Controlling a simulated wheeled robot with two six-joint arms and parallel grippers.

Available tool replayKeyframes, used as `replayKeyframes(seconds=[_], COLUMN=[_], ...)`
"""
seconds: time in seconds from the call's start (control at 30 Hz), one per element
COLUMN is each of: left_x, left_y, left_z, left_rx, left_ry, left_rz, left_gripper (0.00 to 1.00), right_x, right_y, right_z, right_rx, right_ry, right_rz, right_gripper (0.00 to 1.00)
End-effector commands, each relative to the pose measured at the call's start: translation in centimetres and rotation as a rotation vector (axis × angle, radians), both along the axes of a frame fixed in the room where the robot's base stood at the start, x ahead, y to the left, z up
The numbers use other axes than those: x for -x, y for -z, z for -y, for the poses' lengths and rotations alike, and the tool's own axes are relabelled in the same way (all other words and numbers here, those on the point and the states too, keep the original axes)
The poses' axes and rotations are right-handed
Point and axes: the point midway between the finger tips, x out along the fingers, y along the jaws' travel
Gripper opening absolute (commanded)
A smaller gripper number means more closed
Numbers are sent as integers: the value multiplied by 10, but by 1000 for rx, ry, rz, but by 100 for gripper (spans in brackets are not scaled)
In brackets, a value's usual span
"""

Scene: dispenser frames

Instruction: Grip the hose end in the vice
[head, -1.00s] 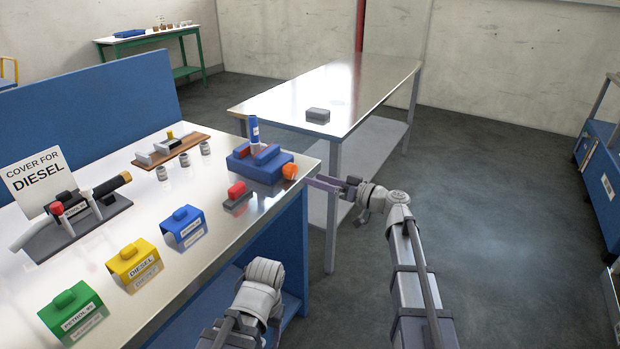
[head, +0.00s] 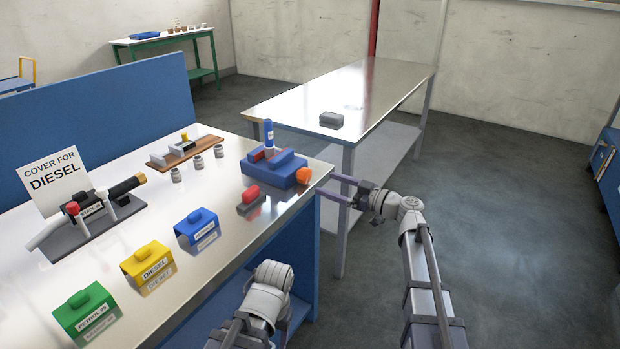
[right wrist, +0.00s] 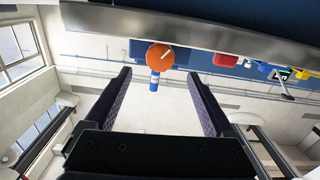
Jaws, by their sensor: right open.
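The blue vice (head: 290,177) stands at the right edge of the steel-topped bench, with an orange knob (head: 304,175) facing right. A blue cylinder with a pale band (head: 268,135) stands upright at the vice; it looks like the hose end, and its lower part is hidden. My right gripper (head: 328,188) is open and empty, just right of the knob, beyond the bench edge. In the right wrist view the knob (right wrist: 160,57) lies ahead, centred between the spread fingers and apparently apart from them.
A red block on a grey base (head: 250,198) lies in front of the vice. Green, yellow and blue labelled covers (head: 197,230), a nozzle on a stand (head: 95,215) and small metal cups are on the bench.

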Motion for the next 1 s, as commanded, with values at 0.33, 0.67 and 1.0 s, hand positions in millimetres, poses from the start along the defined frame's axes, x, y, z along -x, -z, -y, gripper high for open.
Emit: replayKeyframes(seconds=[0.33, 0.67, 1.0], left_x=[0, 0, 0], left_y=[0, 0, 0], left_z=[0, 0, 0], left_rx=[0, 0, 0], left_ry=[0, 0, 0], left_rz=[0, 0, 0], left_gripper=[61, 61, 61], right_x=[-32, -43, -43], right_y=[0, 0, 0], right_z=[-43, -59, -59], right_rx=[-1, -2, -2], right_ry=[-3, -1, 0], right_rz=[-2, -2, -2], right_gripper=[88, 88, 75])
